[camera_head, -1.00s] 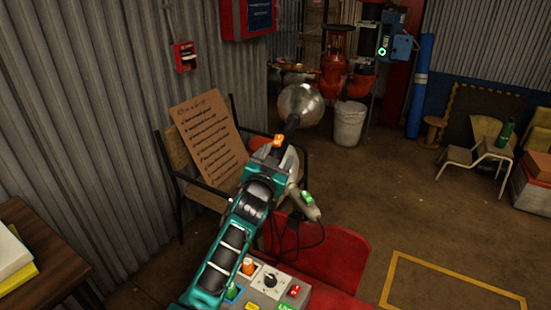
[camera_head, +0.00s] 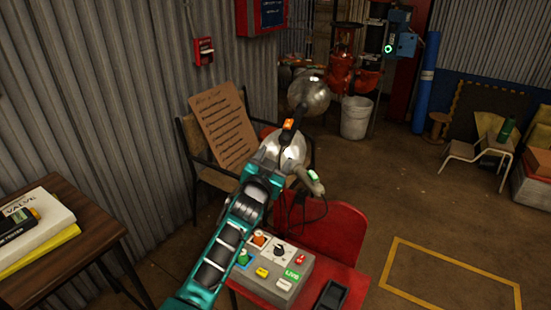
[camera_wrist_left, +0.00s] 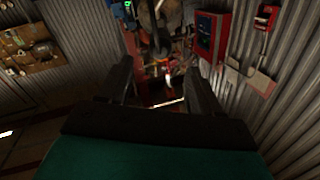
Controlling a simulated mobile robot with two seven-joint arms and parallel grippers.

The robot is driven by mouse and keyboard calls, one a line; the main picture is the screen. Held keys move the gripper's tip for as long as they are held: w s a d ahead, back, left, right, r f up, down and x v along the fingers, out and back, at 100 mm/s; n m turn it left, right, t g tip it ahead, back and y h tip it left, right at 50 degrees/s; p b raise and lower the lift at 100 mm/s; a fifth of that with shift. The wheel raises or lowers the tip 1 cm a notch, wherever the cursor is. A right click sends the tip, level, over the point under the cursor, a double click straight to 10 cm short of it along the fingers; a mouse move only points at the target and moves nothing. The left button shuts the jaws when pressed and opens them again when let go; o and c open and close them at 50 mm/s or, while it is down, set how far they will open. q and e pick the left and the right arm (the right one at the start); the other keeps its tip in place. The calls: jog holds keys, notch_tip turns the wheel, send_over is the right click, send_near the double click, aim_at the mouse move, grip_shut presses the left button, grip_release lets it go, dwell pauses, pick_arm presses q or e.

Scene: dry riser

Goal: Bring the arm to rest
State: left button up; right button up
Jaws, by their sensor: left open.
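My left arm comes in from the lower edge of the head view and reaches up over the red table. Its gripper (camera_head: 272,165) is hard to make out there against the shiny round shapes around it. In the left wrist view the two dark fingers (camera_wrist_left: 162,88) stand well apart with nothing seen between them. Beyond them are red pipework and a red wall cabinet (camera_wrist_left: 211,37). My right gripper is in neither view.
A dark wooden table (camera_head: 78,205) with books stands left. A cardboard sign (camera_head: 222,127) leans on another chair. Open floor (camera_head: 405,200) lies right.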

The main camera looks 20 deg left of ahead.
pick_arm(q)
jog(key=shift+s, duration=0.4)
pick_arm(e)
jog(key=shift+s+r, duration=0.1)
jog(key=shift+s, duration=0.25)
pick_arm(q)
jog(key=s+d+f+g+h+p, duration=0.1)
jog(key=s+d+f+g+p, duration=0.1)
jog(key=s, duration=0.8)
jog(key=s+d+f+g+h+p, duration=0.1)
jog(key=s+d+f+p, duration=0.3)
jog(key=s, duration=0.7)
jog(key=s+d+f+g+h+p, duration=0.1)
jog(key=s+d+f+g+p, duration=0.1)
jog(key=s, duration=0.9)
notch_tip(320, 180, down, 3)
jog(key=shift+s+d+r+g+h+p, duration=0.15)
jog(key=shift+d+g+h+p, duration=0.35)
jog(key=shift+g, duration=0.6)
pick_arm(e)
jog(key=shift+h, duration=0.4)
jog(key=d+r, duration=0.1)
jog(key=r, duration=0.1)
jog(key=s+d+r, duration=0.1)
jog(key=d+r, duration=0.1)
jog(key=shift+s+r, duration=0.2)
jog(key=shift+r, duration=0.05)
